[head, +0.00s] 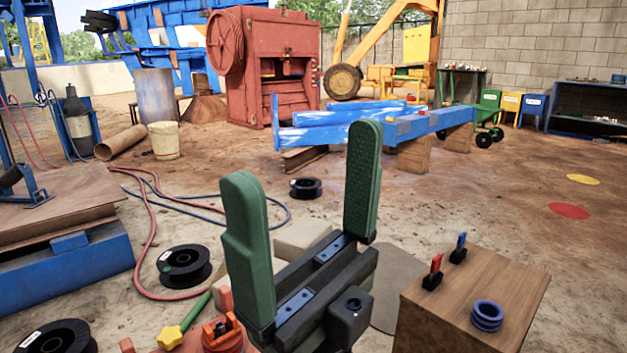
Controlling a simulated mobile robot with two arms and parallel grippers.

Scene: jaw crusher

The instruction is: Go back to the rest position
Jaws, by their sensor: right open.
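My right gripper (304,160) shows large at the lower centre of the head view. Its two green fingers point up and stand wide apart, with nothing between them. My left gripper is not in this view.
A wooden block (475,290) with red and blue switches and blue rings (487,315) stands right of the gripper. Black spools (184,266) and red hoses (150,235) lie left. A blue beam (385,125) and red crusher (265,65) stand behind. Floor at right is mostly clear.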

